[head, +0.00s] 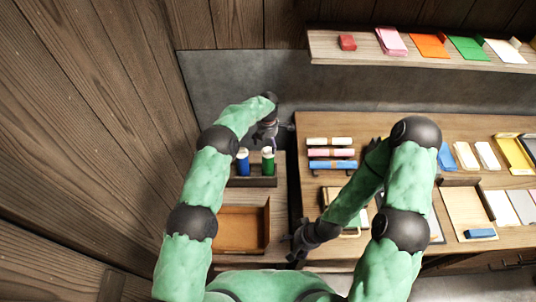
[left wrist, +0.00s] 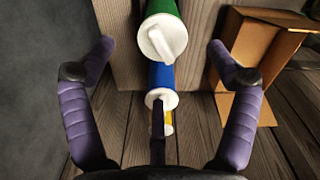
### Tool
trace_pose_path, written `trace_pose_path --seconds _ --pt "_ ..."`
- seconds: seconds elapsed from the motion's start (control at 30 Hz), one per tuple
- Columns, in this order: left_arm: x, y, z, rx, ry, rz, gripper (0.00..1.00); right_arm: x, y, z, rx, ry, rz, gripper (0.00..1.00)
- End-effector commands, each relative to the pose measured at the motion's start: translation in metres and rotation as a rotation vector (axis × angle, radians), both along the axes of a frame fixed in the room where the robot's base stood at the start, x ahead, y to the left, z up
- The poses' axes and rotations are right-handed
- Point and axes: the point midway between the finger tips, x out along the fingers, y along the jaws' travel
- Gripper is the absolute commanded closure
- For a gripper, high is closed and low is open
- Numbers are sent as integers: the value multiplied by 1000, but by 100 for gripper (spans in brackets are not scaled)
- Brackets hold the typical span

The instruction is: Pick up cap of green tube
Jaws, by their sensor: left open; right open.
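The green tube (head: 268,165) stands upright in a dark holder (head: 252,183), with a white cap on top. In the left wrist view the green tube (left wrist: 172,8) is at the top edge, and its white cap (left wrist: 160,40) with a raised bar lies between the finger lines. My left gripper (head: 266,138) is open and empty just behind the tubes, its purple fingers spread wide on either side in the left wrist view. The cap appears untouched. My right gripper (head: 297,246) is open near the right table's left edge, partly hidden by its arm.
A blue tube (head: 243,163) with a white cap stands left of the green one. A yellow piece (left wrist: 168,121) shows beyond it in the left wrist view. An open brown box (head: 242,208) is in front of the holder. Rolls (head: 331,153) and stationery lie on the right table.

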Motion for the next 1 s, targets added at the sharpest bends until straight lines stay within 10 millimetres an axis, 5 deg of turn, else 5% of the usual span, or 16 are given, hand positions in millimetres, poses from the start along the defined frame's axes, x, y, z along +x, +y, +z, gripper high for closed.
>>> trace_pose_path --seconds 0.43,0.7,0.9,1.0 --pt "-2 -2 -49 0 -1 0 12 0 0 -17 0 0 0 20" --pt "-2 -1 -51 0 -2 0 12 0 0 -17 0 0 0 20" --pt "-2 -2 -51 0 -2 0 55 0 0 -17 0 0 0 20" --pt "-2 -1 -51 0 -1 0 56 0 0 -17 0 0 0 20"
